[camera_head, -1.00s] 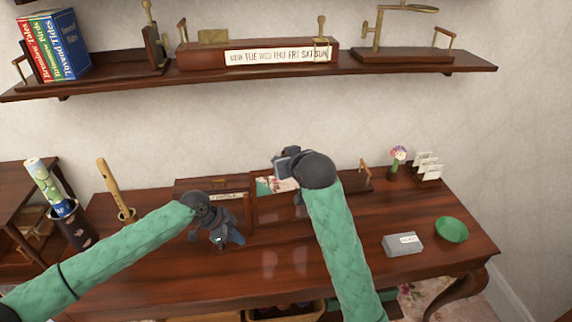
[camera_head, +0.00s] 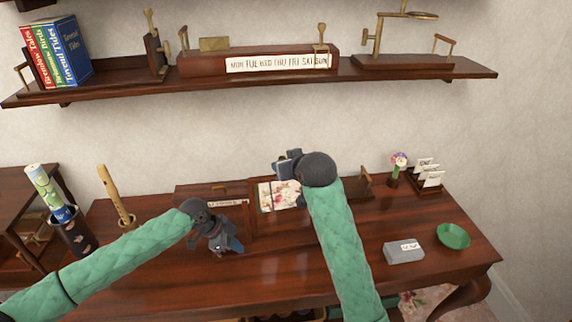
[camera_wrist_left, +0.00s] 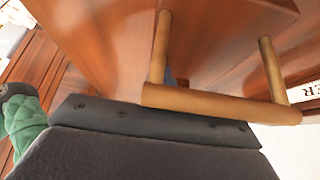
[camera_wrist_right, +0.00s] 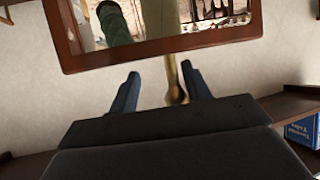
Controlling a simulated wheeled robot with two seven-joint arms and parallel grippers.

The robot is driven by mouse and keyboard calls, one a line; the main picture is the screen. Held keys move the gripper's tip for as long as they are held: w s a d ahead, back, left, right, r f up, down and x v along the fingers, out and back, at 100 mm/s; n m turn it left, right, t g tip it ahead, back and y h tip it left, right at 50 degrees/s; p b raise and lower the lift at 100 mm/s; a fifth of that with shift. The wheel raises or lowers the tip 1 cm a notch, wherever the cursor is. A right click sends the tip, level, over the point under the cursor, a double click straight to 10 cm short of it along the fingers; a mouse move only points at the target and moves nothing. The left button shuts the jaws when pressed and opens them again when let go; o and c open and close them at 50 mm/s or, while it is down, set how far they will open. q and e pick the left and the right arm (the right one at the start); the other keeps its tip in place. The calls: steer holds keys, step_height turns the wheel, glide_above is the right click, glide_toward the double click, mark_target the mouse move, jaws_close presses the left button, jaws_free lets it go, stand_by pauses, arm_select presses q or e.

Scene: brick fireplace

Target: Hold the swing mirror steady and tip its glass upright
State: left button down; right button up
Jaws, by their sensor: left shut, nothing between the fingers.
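The swing mirror (camera_head: 254,222) stands at the back of the desk in a dark red-brown wooden frame. Its glass (camera_head: 278,197) shows a floral reflection. In the right wrist view the frame (camera_wrist_right: 160,50) crosses the top, and the glass reflects a green arm. My right gripper (camera_head: 284,166) is above the mirror's top edge. Its fingers are open on either side of a brass rod with a knob (camera_wrist_right: 177,92), not visibly gripping it. My left gripper (camera_head: 236,243) is shut and empty, left of the mirror. A bar handle (camera_wrist_left: 215,103) crosses close before it, largely hiding its fingertips.
A wall shelf (camera_head: 420,70) with books and wooden pieces runs above. On the desk (camera_head: 300,265) are a grey box (camera_head: 403,252), a green bowl (camera_head: 453,236) and a card holder (camera_head: 427,180) at right. A flute (camera_head: 115,195) stands at left. The desk front is mostly clear.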

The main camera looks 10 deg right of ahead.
arm_select(q)
steer(key=shift+f, duration=0.1)
steer(key=shift+w, duration=0.1)
arm_select(e)
steer(key=shift+s+r, duration=0.15)
steer(key=v, duration=1.1)
steer(key=shift+s, duration=0.25)
arm_select(q)
steer(key=shift+r, duration=0.25)
arm_select(e)
steer(key=shift+r, duration=0.1)
arm_select(q)
steer(key=shift+r+p, duration=2)
steer(key=shift+r, duration=1)
arm_select(e)
step_height(320, 180, up, 4)
steer(key=shift+f, duration=0.15)
